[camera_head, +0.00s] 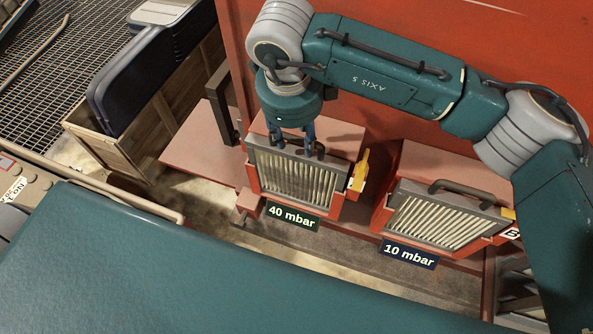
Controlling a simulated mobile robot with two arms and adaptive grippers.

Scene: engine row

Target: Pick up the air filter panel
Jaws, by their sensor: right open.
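An air filter panel (296,178) with pale pleats and a grey frame sits in a red housing above a "40 mbar" label. My right gripper (299,145) points down at the top edge of this panel, its fingers open. A second filter panel (443,220) with a dark handle (466,190) sits tilted in a red housing to the right, above a "10 mbar" label. My left gripper is not in view.
A yellow latch (360,171) stands at the right side of the 40 mbar panel. The red wall (400,95) rises close behind. A wooden crate (150,140) with dark blue cases (135,75) stands at the left, by a floor grating (55,50).

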